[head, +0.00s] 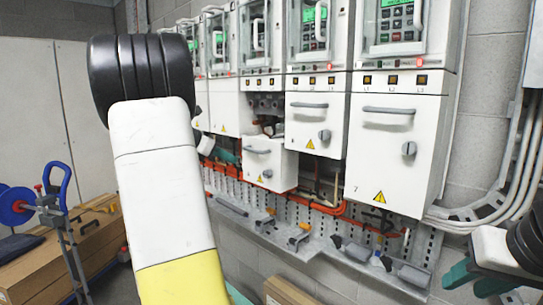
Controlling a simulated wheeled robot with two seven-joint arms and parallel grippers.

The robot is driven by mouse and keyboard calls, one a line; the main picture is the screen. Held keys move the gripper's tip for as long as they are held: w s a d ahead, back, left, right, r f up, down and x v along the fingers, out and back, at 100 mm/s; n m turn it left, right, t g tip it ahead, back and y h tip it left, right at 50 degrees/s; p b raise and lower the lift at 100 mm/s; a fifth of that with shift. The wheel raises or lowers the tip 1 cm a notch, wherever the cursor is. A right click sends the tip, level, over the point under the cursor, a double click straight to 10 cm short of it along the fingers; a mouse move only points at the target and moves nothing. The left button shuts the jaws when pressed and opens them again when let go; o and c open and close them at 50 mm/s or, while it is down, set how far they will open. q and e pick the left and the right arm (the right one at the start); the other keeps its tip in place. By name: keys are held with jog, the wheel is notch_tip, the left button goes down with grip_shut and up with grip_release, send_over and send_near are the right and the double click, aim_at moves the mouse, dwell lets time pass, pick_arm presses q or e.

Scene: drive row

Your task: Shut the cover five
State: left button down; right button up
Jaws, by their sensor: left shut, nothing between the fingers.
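Cover five (268,163) is a white box-shaped cover with a grey handle, a round latch and a yellow warning sign. It hangs lowered and tipped outward below its drive, and the terminals (264,104) above it are exposed. My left gripper (228,157), teal and small in view, is shut and empty just left of the cover. Whether it touches the cover is hard to tell. Its wrist is partly hidden behind my large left arm. My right gripper (474,281) is at the lower right edge, far from the cover, with its fingertips unclear.
The neighbouring cover (316,126) and the cover marked 7 (393,150) sit closed to the right.

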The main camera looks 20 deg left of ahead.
pick_arm(q)
jog(key=a, duration=0.1)
send_near(265, 162)
jog(key=w+f, duration=0.2)
jog(key=w, duration=0.1)
jog(key=shift+s+a+r+n, duration=0.1)
jog(key=shift+s+a+n, duration=0.15)
jog(key=shift+n, duration=0.25)
jog(key=shift+r, duration=0.1)
